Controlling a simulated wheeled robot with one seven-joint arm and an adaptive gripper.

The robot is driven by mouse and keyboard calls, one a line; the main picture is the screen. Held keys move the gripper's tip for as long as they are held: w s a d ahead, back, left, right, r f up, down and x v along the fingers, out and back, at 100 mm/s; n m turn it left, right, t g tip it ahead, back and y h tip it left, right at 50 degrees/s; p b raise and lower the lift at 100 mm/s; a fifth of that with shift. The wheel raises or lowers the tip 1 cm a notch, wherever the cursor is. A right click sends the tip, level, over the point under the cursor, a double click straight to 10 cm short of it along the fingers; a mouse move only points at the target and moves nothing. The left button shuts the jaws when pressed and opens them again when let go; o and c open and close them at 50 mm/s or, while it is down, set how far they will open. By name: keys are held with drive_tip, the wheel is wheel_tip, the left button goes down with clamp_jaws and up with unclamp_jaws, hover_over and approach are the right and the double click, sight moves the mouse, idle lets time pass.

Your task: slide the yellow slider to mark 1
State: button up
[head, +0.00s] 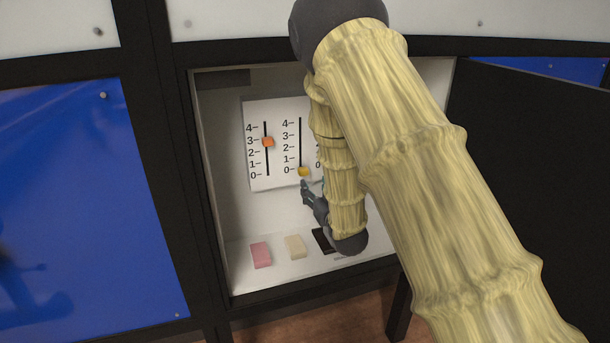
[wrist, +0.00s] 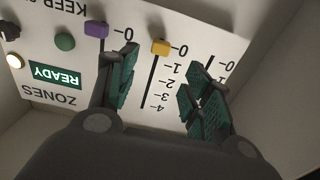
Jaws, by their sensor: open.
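The yellow slider (head: 304,171) sits at mark 0, at the bottom of the second slot on a white panel (head: 259,114) inside an open cabinet. In the wrist view, where the panel appears upside down, the yellow slider (wrist: 161,47) is at the 0 end of its slot. The slot and its marks 1 to 4 run from it toward the bottom of the picture. My gripper (head: 306,188) is open just below the slider in the head view. In the wrist view, the open fingers of my gripper (wrist: 162,82) flank the slot, with nothing between them gripped.
An orange slider (head: 267,142) sits near mark 3 in the slot to the left. The wrist view shows a purple slider (wrist: 96,29) near 0 and a green button (wrist: 65,41). Cabinet walls enclose my gripper.

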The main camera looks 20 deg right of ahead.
sight(305, 172)
drive_tip(key=w, duration=0.5)
drive_tip(key=w+p, duration=0.1)
drive_tip(key=w, duration=0.4)
drive_tip(key=shift+w+a+f+p, duration=0.1)
drive_tip(key=shift+a+p, duration=0.1)
drive_tip(key=shift+p, duration=0.1)
clamp_jaws()
